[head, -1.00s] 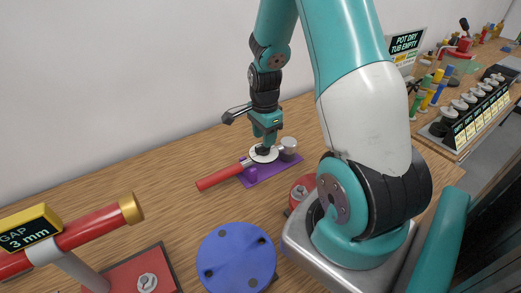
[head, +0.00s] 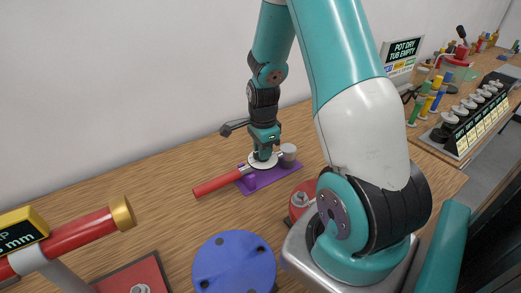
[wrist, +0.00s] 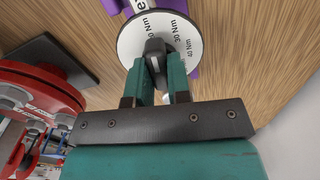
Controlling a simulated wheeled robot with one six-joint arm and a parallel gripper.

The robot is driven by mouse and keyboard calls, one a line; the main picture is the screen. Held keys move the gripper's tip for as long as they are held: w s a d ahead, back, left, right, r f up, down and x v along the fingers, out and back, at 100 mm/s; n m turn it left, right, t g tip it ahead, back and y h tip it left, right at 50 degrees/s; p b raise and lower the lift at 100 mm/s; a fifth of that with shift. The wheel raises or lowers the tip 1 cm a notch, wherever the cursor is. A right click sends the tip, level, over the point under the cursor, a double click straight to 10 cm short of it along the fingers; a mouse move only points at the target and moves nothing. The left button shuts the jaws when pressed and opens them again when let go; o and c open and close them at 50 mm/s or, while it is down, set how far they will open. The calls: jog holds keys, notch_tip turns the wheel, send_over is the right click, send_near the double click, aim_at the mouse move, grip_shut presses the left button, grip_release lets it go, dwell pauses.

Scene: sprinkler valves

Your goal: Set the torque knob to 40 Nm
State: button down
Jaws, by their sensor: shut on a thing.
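The torque knob (wrist: 155,47) is a small black pointer on a round white dial (wrist: 131,42). The dial's printed marks include 30 Nm and 40 Nm, to the right of the knob in the wrist view. Another mark left of it is partly cut off. The knob's narrow end lies between the left mark and 30 Nm; the exact setting is unclear. My gripper (wrist: 160,75) is shut on the knob from both sides. In the head view my gripper (head: 263,152) stands over the white dial (head: 262,163), hiding the knob.
A red-handled tool (head: 215,184) joins the dial on a purple mat (head: 265,180). A grey cylinder (head: 288,152) stands just right. A blue disc (head: 234,262) and red valve part (head: 303,197) lie in front.

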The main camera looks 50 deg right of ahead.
jog(key=shift+m, duration=1)
jog(key=m, duration=0.2)
jog(key=shift+m+p, duration=0.35)
jog(key=shift+m, duration=0.35)
jog(key=m, duration=0.3)
jog(key=shift+m, duration=0.3)
